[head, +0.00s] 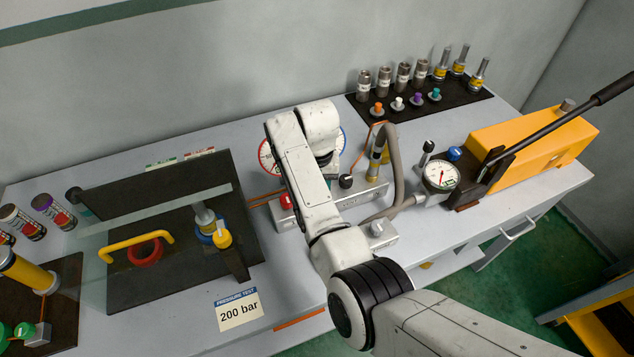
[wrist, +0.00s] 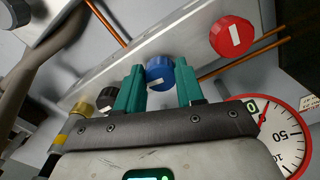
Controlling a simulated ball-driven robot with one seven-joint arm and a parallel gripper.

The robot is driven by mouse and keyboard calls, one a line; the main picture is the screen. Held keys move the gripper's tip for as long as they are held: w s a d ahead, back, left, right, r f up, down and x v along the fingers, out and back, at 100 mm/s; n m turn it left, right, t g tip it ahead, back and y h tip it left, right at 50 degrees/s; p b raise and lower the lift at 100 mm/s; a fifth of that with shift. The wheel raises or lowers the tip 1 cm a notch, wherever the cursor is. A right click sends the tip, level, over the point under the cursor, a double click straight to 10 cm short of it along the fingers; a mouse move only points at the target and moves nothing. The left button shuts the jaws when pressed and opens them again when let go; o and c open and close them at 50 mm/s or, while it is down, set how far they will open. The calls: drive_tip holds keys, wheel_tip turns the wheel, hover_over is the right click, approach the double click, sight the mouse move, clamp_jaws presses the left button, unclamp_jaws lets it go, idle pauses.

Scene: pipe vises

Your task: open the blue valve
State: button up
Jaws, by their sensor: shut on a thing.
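The blue valve (wrist: 159,74) is a round blue knob with a white bar on its face, on a light metal panel in the wrist view. My gripper (wrist: 159,80) has teal fingers, one on each side of the knob, and is shut on it. The white bar lies nearly level in that view, slightly tilted. In the head view my arm hides the blue valve and most of my gripper.
A red knob (wrist: 232,36) and a black knob (wrist: 106,99) flank the blue one. A dial gauge (wrist: 285,135) is close by. In the head view, a yellow pump (head: 535,138) stands right and a clear-shielded test station (head: 170,270) left.

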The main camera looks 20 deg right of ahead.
drive_tip(key=shift+n, duration=0.3)
idle(0.4)
drive_tip(key=o, duration=1)
drive_tip(key=shift+o, duration=0.2)
wheel_tip(320, 180, up, 11)
drive_tip(key=shift+b, duration=0.35)
drive_tip(key=shift+f, duration=0.15)
